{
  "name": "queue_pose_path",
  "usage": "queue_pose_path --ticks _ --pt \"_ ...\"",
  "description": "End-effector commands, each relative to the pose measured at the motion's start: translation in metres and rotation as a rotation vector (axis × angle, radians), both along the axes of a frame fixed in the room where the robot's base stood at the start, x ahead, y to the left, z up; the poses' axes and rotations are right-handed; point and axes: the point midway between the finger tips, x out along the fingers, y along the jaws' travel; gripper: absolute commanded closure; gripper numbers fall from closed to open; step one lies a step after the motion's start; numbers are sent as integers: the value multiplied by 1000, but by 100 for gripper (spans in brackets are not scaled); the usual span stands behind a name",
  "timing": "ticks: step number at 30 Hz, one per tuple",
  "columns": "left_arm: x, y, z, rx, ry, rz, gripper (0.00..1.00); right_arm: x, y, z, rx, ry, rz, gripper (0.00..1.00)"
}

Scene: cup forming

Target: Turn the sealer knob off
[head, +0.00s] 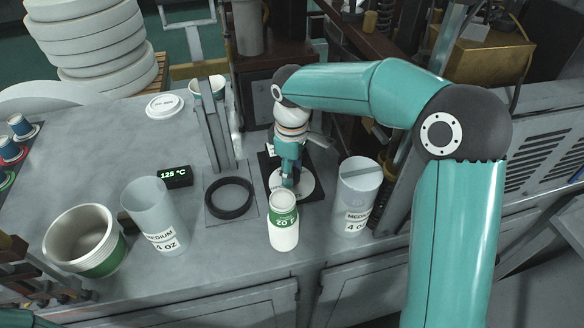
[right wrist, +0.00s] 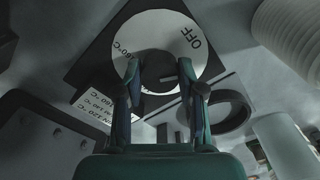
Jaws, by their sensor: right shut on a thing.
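The sealer knob is a dark piece at the centre of a white round dial (head: 306,184) on a black base plate, right of the middle of the bench. In the right wrist view the knob (right wrist: 158,68) lies between my fingertips, and the dial (right wrist: 150,24) shows OFF at its upper right and a temperature mark at its upper left. My right gripper (head: 288,181) points down over the dial and is shut on the knob; its fingers also show in the right wrist view (right wrist: 158,76). A display (head: 175,177) reads 125 °C.
Clear measuring cups (head: 155,215) and (head: 355,195), a black ring (head: 229,198) and a larger cup stack (head: 85,240) stand around. A grey upright post (head: 215,135) rises left of my right gripper.

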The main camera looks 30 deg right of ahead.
Motion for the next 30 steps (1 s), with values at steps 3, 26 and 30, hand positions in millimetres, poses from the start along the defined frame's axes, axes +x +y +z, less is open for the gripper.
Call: queue_pose_path --ticks 3,26,30 --pt "0 0 5 0 0 0 60 1 -1 3 -1 -6 106 96" --pt "0 0 14 0 0 0 60 2 -1 2 -3 -7 479 96" --pt "0 0 14 0 0 0 60 2 -1 2 -3 -7 483 96"
